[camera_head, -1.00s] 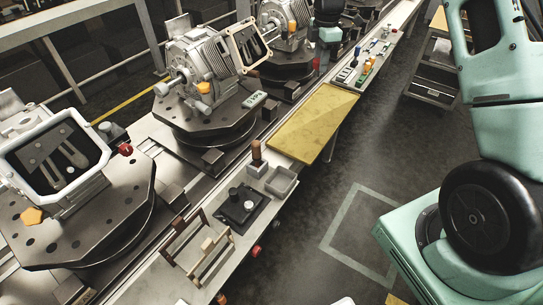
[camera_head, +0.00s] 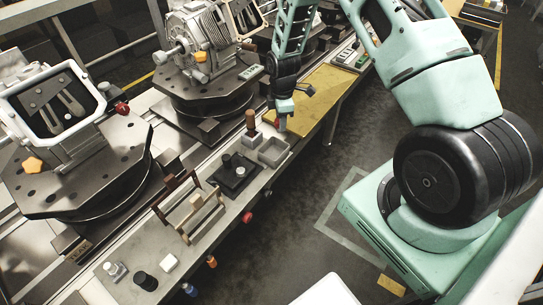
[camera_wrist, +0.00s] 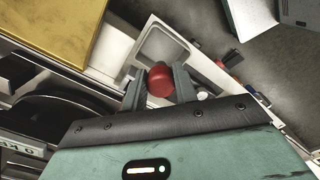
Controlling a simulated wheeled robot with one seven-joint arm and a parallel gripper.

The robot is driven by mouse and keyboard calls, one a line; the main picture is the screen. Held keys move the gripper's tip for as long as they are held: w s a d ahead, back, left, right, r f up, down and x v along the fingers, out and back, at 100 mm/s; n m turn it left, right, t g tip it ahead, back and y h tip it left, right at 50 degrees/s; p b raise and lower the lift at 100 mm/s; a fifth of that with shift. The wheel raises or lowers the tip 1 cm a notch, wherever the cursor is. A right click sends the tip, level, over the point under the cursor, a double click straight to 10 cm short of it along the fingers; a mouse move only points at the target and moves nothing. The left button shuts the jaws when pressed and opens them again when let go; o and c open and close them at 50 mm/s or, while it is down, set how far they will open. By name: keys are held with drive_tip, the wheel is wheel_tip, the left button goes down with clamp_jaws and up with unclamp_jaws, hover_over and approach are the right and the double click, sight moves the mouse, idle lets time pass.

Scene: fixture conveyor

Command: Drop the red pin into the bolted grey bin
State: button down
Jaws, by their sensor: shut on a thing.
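My gripper (camera_head: 282,118) hangs over the bench at the near corner of the yellow mat, behind the grey bin. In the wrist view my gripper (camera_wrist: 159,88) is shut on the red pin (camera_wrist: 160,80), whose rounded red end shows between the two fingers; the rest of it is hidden. A bit of red also shows at the fingertips in the head view. The small open grey bin (camera_head: 264,157) sits on the bench and looks empty. In the wrist view the bin (camera_wrist: 158,50) lies just beyond the pin. The pin appears above and outside it; the height is unclear.
A black plate with knobs (camera_head: 232,182) and a wooden rack (camera_head: 181,224) are nearer along the bench. Machine fixtures on round tables (camera_head: 90,180) line the left.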

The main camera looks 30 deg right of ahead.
drive_tip(key=shift+f+b, duration=1.5)
drive_tip(key=shift+f, duration=1.15)
drive_tip(key=c, duration=1)
unclamp_jaws()
wheel_tip(320, 180, up, 18)
drive_tip(key=b, duration=0.3)
drive_tip(key=shift+f, duration=0.25)
